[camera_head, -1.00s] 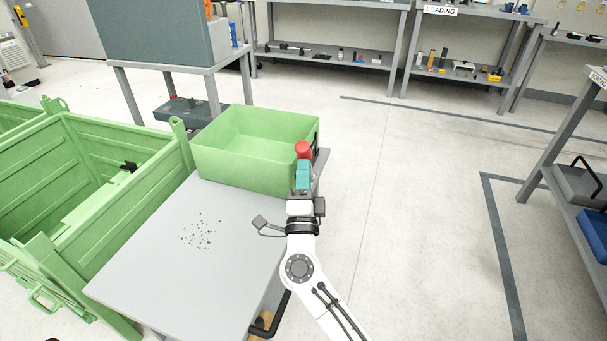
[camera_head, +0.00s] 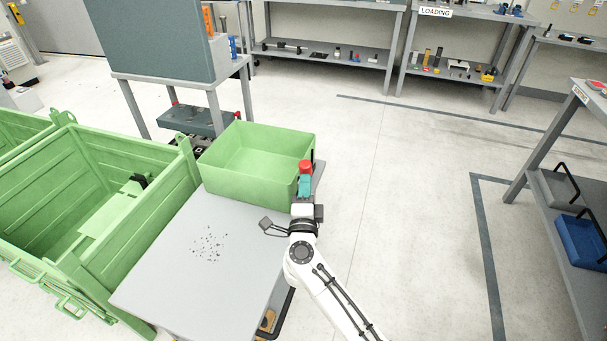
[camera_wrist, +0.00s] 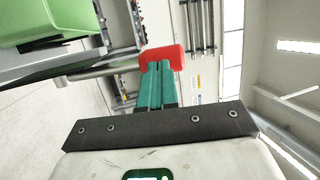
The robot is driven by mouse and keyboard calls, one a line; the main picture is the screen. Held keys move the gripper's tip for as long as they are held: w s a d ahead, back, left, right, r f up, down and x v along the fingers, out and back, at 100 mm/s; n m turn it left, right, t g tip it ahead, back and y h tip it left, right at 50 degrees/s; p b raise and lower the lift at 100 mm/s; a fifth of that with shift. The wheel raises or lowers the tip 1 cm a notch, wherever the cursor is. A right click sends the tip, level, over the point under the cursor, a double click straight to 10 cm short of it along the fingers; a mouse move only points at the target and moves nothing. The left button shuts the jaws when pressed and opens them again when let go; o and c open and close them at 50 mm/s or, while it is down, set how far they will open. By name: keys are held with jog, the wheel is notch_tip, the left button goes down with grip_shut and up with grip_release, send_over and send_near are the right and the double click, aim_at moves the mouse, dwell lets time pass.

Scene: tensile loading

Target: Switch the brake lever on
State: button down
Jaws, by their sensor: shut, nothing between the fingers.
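A red knob (camera_wrist: 162,60) sits on the end of a grey metal rod (camera_wrist: 105,68) that enters from the left in the wrist view; this looks like the brake lever. In the head view the red knob (camera_head: 305,167) shows at the right front corner of the green bin. My gripper (camera_head: 304,185) has teal fingers, shut and empty, just in front of the knob. In the wrist view the gripper's fingertips (camera_wrist: 158,66) overlap the knob's lower part; I cannot tell if they touch it. The lever's base is hidden.
A green bin (camera_head: 225,183) stands on the back of the grey table (camera_head: 180,275), which bears dark specks. A large green crate (camera_head: 150,225) stands to the left. A shelf (camera_head: 540,185) stands at the right. The floor between table and shelf is clear.

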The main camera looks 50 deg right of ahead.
aim_at(310, 170)
jog(key=shift+w+d+r+m+g+y+p, duration=0.2)
jog(key=shift+d+r+g+y+p, duration=0.3)
jog(key=shift+p, duration=1.3)
jog(key=shift+w+d+r+m+g+y+p, duration=0.2)
jog(key=shift+d+r+p, duration=0.45)
jog(key=shift+p, duration=1.15)
jog(key=p, duration=0.1)
jog(key=d+y+p, duration=0.1)
jog(key=p, duration=0.1)
jog(key=shift+w+d, duration=0.3)
jog(key=shift+w+d+p, duration=0.25)
jog(key=shift+d+p, duration=0.4)
jog(key=shift+p, duration=0.1)
jog(key=d, duration=0.1)
jog(key=w+d, duration=0.1)
jog(key=d, duration=0.1)
jog(key=w+d, duration=0.1)
jog(key=d, duration=0.1)
jog(key=shift+f, duration=0.15)
jog(key=shift+d, duration=0.15)
